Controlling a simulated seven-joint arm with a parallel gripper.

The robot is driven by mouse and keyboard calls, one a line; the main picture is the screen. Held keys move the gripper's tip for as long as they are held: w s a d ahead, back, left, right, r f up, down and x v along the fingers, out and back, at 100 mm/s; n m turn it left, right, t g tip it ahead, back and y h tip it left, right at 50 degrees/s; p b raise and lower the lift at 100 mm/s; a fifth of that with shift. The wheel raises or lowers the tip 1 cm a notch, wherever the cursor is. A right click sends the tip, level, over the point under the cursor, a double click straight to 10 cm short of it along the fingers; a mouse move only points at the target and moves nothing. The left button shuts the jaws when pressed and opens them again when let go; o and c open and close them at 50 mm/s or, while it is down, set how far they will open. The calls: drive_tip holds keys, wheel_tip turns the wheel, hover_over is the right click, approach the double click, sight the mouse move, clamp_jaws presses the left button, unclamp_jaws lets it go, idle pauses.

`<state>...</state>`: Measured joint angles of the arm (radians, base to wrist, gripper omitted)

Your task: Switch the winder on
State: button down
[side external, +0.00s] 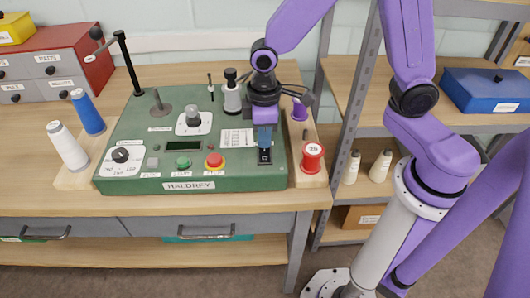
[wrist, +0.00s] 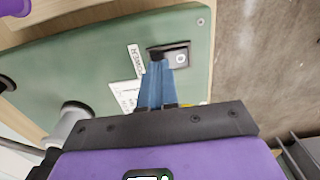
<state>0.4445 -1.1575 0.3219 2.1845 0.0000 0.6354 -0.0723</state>
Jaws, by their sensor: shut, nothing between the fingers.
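The winder (side external: 135,140) is a green slope-topped machine on the bench, labelled HALDREY. A black rocker switch (side external: 264,158) sits on its front right corner. The switch also shows in the wrist view (wrist: 181,59), with a white ring mark on one end. My gripper (side external: 265,147) points down with its blue fingers shut and empty, right at the switch. In the wrist view the fingertips (wrist: 158,66) cover part of the switch's edge. I cannot tell whether they touch it or which way the rocker is tilted.
The panel also carries a green button (side external: 183,162), a red button (side external: 214,160), a dial (side external: 121,155), a dark display (side external: 184,146) and a grey knob (side external: 193,118). White and blue bobbins stand at left.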

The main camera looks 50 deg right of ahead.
drive_tip(key=shift+f, duration=0.7)
idle(0.4)
drive_tip(key=shift+r, duration=3.55)
drive_tip(key=s+d+r+n, duration=0.1)
drive_tip(key=s+d, duration=0.3)
drive_tip(key=s, duration=0.5)
drive_tip(key=s+d+r+n, duration=0.1)
drive_tip(key=s+d, duration=0.3)
drive_tip(key=s, duration=0.5)
drive_tip(key=shift+s+d+r+n, duration=0.2)
drive_tip(key=shift+r+n, duration=0.1)
drive_tip(key=shift+n, duration=0.5)
